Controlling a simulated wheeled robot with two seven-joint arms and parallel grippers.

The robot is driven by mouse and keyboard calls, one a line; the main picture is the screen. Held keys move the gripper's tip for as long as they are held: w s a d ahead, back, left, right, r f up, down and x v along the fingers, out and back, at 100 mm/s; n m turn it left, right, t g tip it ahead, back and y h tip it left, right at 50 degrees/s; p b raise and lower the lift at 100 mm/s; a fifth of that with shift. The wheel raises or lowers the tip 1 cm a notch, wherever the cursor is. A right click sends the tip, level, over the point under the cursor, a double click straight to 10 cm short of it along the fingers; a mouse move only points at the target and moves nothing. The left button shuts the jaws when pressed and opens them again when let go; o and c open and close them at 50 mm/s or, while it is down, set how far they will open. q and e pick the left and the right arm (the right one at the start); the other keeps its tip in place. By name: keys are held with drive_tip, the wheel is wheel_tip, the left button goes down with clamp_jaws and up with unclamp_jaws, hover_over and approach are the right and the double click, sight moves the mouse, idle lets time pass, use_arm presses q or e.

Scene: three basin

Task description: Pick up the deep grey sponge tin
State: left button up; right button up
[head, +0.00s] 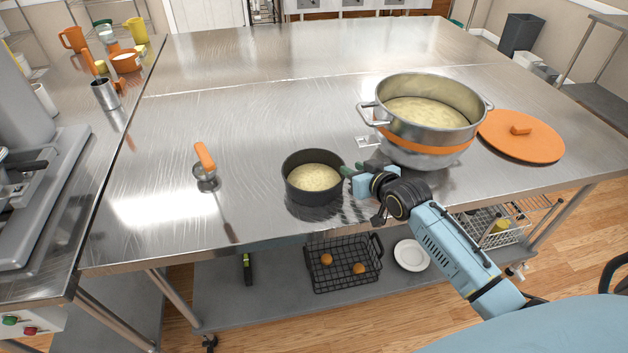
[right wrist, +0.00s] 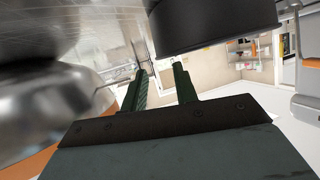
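The deep grey sponge tin (head: 314,196) is a dark round tin holding pale yellow content. It stands upright on the steel table near the front edge, left of my right gripper (head: 348,170). In the right wrist view the tin's dark wall (right wrist: 215,28) fills the top, just beyond the fingertips. My right gripper's green fingers (right wrist: 161,80) are apart with nothing held between them. In the head view the fingertips are at the tin's right rim; I cannot tell whether they touch it. My left gripper is not in view.
A large steel pot (head: 424,158) with an orange band stands close behind my right gripper. An orange lid (head: 521,138) lies to its right. An orange-handled utensil (head: 205,157) is left of the tin. The table between them and further back is clear.

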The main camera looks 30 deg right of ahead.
drive_tip(key=x, duration=0.4)
drive_tip(key=shift+w+f, duration=0.25)
drive_tip(key=shift+w, duration=0.1)
clamp_jaws()
